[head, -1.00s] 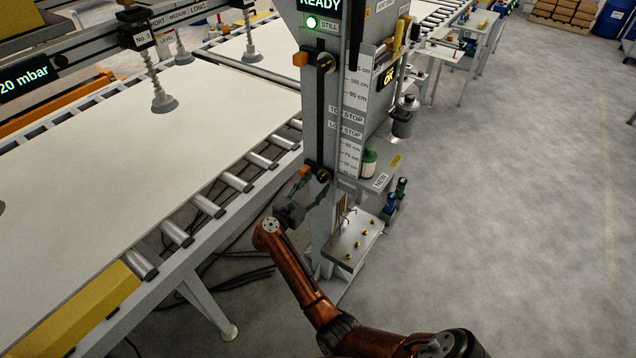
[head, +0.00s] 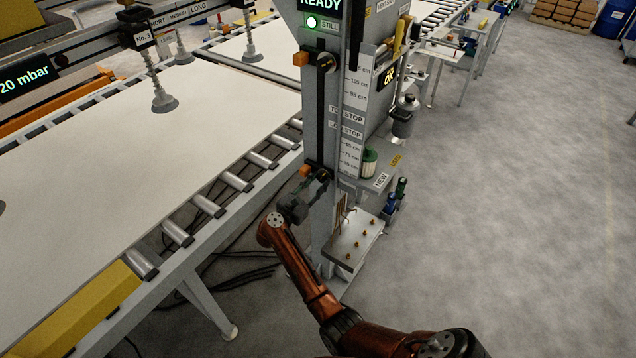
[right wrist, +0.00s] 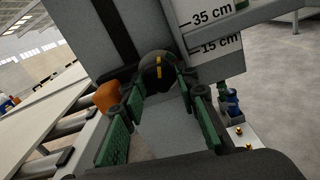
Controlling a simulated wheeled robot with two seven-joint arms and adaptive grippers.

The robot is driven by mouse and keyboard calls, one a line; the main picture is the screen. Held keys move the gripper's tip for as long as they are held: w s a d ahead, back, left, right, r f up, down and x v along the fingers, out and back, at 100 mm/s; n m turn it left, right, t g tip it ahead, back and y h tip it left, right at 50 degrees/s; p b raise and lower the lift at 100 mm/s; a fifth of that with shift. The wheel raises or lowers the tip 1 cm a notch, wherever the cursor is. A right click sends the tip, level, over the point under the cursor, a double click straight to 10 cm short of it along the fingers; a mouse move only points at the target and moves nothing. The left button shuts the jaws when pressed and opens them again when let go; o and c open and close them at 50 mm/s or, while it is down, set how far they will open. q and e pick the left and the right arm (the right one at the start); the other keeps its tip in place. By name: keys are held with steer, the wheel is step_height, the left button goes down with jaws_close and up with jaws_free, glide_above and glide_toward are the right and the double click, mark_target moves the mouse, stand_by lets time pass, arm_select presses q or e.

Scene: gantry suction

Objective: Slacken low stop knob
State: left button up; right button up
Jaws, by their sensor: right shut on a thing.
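The low stop knob (right wrist: 157,68) is a dark round knob with a yellow mark, on the grey gantry post in the right wrist view. It also shows in the head view (head: 323,174), small and partly covered by my gripper. An orange stop block (right wrist: 107,96) sits just left of it, also in the head view (head: 305,170). My right gripper (right wrist: 158,84) has its green-padded fingers on both sides of the knob and is shut on it. In the head view my right gripper (head: 312,188) reaches the post from below left. My left gripper is not in view.
The upper stop knob (head: 325,63) is higher on the post, near the lit green lamp (head: 312,22). A roller conveyor with a white sheet (head: 130,150) lies left. A small shelf with brass pegs (head: 357,244) stands low right. The floor at right is clear.

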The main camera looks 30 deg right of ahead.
steer(key=shift+c, duration=0.6)
steer(key=shift+n, duration=0.3)
steer(key=n+p, duration=0.1)
steer(key=n, duration=0.2)
steer(key=shift+r+p, duration=0.1)
steer(key=shift+p, duration=0.25)
steer(key=shift+n+p, duration=0.6)
steer(key=shift+n, duration=1)
steer(key=o, duration=1.1)
steer(key=shift+o, duration=0.2)
